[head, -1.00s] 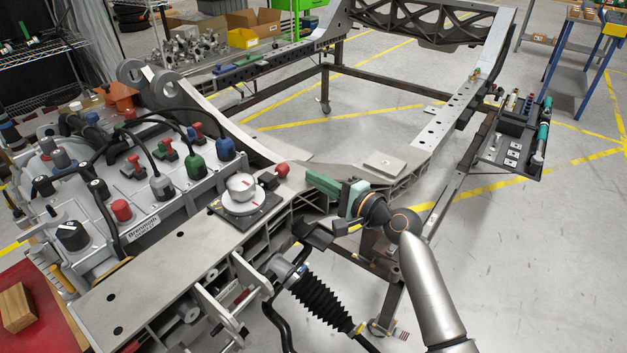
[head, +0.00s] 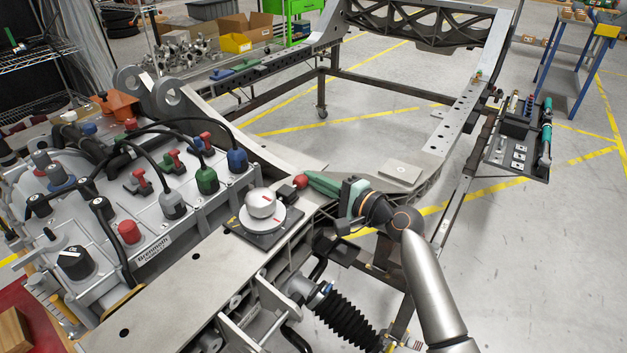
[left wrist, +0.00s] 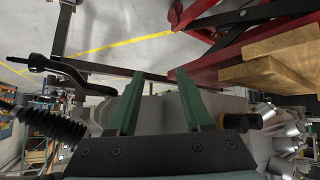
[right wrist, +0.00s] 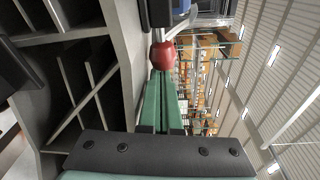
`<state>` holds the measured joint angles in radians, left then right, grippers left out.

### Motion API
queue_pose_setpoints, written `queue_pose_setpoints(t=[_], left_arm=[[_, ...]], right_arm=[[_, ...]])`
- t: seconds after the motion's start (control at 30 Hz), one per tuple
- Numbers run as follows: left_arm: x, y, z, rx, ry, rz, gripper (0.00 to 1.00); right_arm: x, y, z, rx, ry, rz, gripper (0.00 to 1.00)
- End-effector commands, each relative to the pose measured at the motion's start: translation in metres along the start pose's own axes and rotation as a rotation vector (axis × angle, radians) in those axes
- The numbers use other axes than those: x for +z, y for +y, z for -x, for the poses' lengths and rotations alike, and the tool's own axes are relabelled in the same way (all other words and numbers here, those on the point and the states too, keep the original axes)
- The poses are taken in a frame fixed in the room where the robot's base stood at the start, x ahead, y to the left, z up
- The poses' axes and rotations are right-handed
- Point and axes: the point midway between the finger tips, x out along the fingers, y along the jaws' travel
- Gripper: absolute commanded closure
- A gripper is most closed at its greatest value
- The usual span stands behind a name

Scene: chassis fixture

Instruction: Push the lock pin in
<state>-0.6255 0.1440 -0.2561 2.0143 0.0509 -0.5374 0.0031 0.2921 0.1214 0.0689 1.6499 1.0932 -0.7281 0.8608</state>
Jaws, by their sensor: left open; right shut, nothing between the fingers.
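The lock pin's red rounded knob (head: 300,181) sticks out beside the white-and-grey dial, from a small dark body (head: 288,192) at the edge of the grey frame. My right gripper (head: 310,179) is shut and empty. Its green fingers point at the knob, and the tips are at it, touching or nearly so. In the right wrist view the red knob (right wrist: 163,56) sits straight ahead of the closed fingertips (right wrist: 161,76). My left gripper (left wrist: 154,74) shows only in the left wrist view. It is open, with nothing between its fingers.
The dial (head: 264,206) stands on a black plate close to the pin. A grey unit with cables and coloured connectors (head: 150,210) fills the left. A black bellows strut (head: 345,312) lies below the right gripper. The floor inside the chassis frame is clear.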

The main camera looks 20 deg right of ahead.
Motion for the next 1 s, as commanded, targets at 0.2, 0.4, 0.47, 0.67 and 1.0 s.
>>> queue_pose_setpoints(t=[0.2,0.4,0.47,0.67,1.0], left_arm=[[0.004,0.001,0.002,0.0,-0.009,0.003,0.5],[-0.007,0.0,0.012,-0.005,0.0,0.004,0.5],[-0.01,-0.002,0.013,-0.008,0.006,0.004,0.5],[-0.003,-0.003,0.01,-0.012,-0.003,0.005,0.5],[-0.001,-0.003,0.009,-0.013,-0.009,0.007,0.5]], right_arm=[[0.0,0.0,0.0,0.0,0.0,0.0,1.0],[0.015,0.0,0.002,0.002,-0.001,-0.003,1.0],[0.02,0.002,0.003,0.002,-0.001,-0.003,1.0],[0.021,0.004,0.002,0.0,-0.002,-0.001,1.0],[0.021,0.004,0.002,0.002,-0.003,-0.001,1.0]])
